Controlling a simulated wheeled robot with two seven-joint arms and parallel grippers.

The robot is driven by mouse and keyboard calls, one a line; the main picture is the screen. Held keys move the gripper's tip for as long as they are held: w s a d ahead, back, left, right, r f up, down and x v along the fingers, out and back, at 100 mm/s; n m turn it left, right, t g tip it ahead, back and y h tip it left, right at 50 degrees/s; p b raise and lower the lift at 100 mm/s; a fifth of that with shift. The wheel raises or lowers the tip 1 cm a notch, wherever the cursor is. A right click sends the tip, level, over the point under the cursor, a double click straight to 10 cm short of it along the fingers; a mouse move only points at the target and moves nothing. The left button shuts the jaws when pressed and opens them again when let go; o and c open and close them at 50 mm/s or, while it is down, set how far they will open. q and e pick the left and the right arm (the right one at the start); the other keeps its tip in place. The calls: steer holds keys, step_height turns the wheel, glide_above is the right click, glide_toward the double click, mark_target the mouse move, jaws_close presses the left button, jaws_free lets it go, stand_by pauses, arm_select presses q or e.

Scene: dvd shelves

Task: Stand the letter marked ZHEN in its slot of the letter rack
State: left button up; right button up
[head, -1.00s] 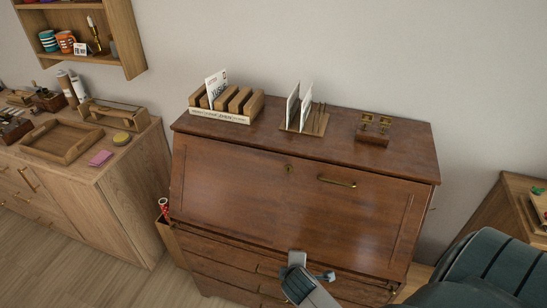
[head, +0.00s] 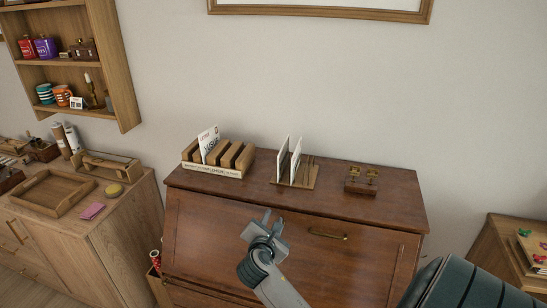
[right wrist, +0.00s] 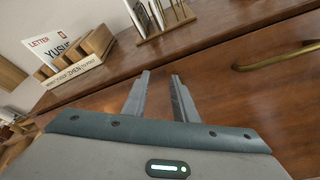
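The letter rack (head: 214,171) is a wooden block rack with a white name strip on top of the desk. My left gripper is not in view.
The brown desk (head: 390,204) has a brass handle (head: 327,236) on its front. A small stand with brass fittings (head: 361,183) is at the right of its top. A side cabinet with a wooden tray (head: 52,193) is at the left. Bare desk top lies between the holders.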

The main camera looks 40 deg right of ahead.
steer(key=w+d+r+n+h, duration=0.2)
steer(key=r, duration=0.3)
steer(key=w+d+r+n+h, duration=0.1)
steer(key=w+d+r+n, duration=0.2)
steer(key=r, duration=0.3)
steer(key=shift+w+h, duration=0.25)
steer(key=shift+h, duration=0.15)
steer(key=shift+d, duration=0.1)
